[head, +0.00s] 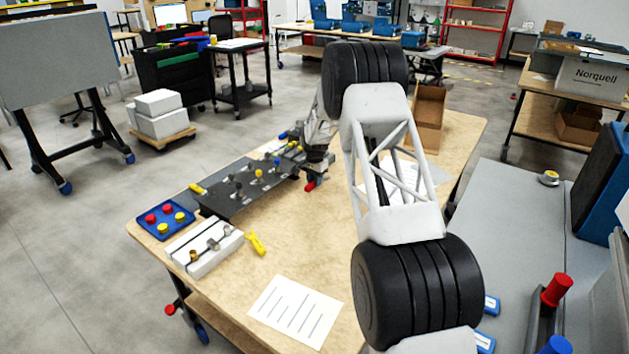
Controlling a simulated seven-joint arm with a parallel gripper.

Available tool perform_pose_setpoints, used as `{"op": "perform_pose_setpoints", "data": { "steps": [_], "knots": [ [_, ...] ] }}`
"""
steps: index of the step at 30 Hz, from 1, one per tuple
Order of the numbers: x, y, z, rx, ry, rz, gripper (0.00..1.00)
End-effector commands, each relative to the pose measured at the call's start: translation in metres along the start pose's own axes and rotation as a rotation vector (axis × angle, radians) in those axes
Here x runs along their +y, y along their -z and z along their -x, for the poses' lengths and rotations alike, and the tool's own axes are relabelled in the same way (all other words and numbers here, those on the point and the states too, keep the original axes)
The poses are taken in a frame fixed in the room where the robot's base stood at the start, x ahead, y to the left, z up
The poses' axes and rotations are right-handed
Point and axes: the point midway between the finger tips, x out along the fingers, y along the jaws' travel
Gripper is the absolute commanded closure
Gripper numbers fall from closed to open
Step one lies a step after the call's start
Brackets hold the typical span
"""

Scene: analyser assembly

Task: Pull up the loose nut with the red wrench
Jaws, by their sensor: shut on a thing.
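A dark panel (236,197) with several posts and small knobs lies on the wooden bench, left of my arm. My gripper (318,162) is small in the view, at the panel's right end, and partly hidden by my own arm links. It is shut, with the red handle of the wrench (310,186) sticking out just below it. The wrench's head is hidden or too small to see. I cannot tell which nut is loose, nor whether the wrench touches one.
A blue tray (161,221) with red and yellow round pieces, a pale holder block (204,250), a yellow-handled tool (257,243) and a lined sheet (296,311) lie on the bench (225,295). An open cardboard box (429,110) stands behind my arm. The front middle is mostly clear.

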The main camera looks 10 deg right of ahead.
Motion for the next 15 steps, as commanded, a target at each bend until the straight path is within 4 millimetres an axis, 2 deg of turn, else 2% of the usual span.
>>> {"op": "perform_pose_setpoints", "data": {
  "steps": [8, 15],
  "knots": [
    [0.0, 0.0, 0.002, 0.0, 0.0, 0.0, 1.0],
    [0.0, -0.004, 0.017, 0.0, 0.0, 0.0, 1.0]
  ]
}}
